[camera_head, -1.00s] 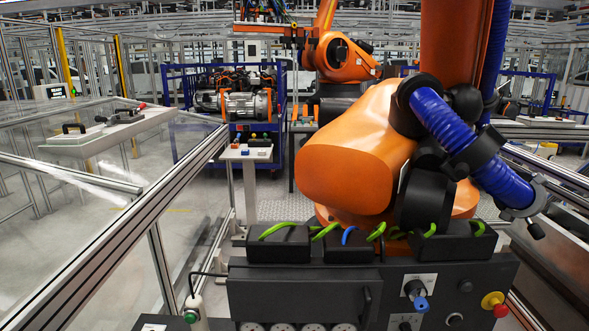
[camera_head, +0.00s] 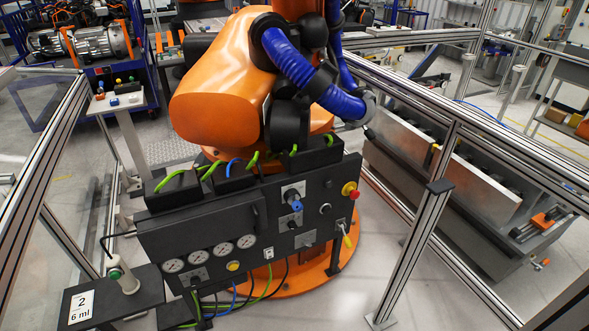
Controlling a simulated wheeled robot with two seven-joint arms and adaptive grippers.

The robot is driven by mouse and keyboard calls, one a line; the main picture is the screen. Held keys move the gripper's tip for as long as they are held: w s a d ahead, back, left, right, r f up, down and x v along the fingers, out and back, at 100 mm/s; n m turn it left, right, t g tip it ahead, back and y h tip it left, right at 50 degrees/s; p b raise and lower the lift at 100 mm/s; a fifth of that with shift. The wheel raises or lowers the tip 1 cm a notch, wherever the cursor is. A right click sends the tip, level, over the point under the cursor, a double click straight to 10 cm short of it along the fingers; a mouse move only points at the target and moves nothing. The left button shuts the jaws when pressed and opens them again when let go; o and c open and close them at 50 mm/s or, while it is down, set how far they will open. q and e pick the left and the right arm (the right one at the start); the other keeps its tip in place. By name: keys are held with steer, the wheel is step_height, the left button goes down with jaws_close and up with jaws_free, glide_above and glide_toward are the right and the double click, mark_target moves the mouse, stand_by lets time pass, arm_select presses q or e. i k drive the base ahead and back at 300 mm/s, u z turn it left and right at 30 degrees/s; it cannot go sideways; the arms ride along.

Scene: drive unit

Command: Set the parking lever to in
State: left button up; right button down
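Nothing in view is plainly marked as the parking lever. A silver drive unit (camera_head: 98,42) sits in a blue rack (camera_head: 150,62) at the upper left, too far off to make out a lever on it. A small yellow-tipped lever or key (camera_head: 346,236) shows at the lower right of the black control panel. A blue-tipped knob (camera_head: 296,206) is on the panel's plate. Neither of my grippers is in view.
A large orange robot arm (camera_head: 215,95) stands behind the black control panel (camera_head: 180,238). Aluminium fence posts (camera_head: 410,255) and rails are on the left and right. A grey bench (camera_head: 485,185) is beyond the right fence. A small pedestal (camera_head: 112,102) stands at left.

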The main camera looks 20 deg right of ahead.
mark_target(348, 244)
steer(key=z, duration=1.25)
steer(key=k, duration=0.5)
steer(key=z, duration=0.3)
steer(key=i, duration=0.5)
steer(key=z, duration=0.05)
